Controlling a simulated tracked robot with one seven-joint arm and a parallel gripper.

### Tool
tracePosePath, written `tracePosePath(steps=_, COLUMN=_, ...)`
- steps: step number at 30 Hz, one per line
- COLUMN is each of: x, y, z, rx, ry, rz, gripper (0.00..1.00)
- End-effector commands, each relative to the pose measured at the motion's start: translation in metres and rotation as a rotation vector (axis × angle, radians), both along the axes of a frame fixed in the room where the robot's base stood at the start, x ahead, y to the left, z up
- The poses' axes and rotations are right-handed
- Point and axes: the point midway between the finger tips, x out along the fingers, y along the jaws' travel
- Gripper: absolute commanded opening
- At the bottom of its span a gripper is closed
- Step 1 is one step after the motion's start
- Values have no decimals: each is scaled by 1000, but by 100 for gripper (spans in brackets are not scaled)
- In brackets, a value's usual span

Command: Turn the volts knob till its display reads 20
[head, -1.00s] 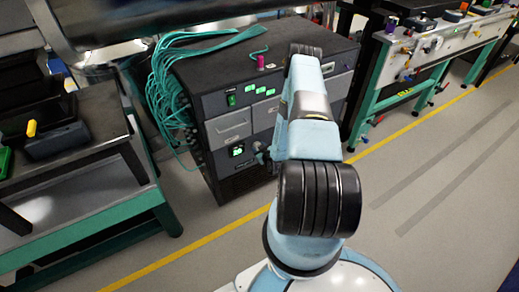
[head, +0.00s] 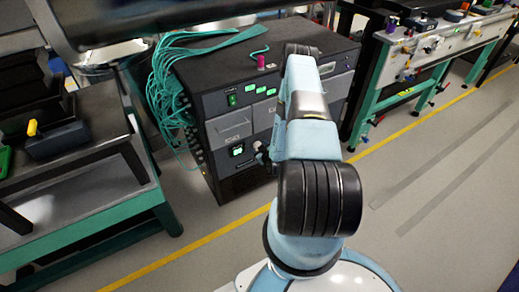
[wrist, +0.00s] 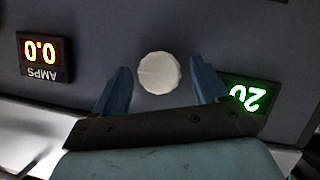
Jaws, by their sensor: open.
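The pale round knob (wrist: 159,73) on the dark panel shows in the wrist view, between and slightly beyond the fingertips of my gripper (wrist: 160,65). My gripper is open, with a visible gap between each blue finger and the knob. A green display (wrist: 248,97) right of the knob appears upside down and seems to read 20; the right finger covers part of its edge. In the head view, the lit green display (head: 237,150) is on the front of the dark cabinet (head: 240,185). My arm hides part of that front.
An orange AMPS display (wrist: 41,50) reads 0.0, upside down, at the wrist view's left. Green cables (head: 165,90) hang at the cabinet's left side. A green-framed bench (head: 90,230) stands left, another workbench (head: 430,45) right. Floor is open at right.

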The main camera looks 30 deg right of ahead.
Motion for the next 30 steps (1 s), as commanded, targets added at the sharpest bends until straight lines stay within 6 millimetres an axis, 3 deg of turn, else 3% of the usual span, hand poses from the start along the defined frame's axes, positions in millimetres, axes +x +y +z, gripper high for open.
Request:
tracePosePath(steps=8, x=-27, y=3, z=10, rx=1, ry=3, rz=0, gripper=73)
tracePosePath(steps=21, x=-104, y=11, z=39, rx=1, ry=2, rz=0, gripper=73)
tracePosePath(steps=30, x=-127, y=12, z=48, rx=0, ry=2, rz=-1, gripper=73)
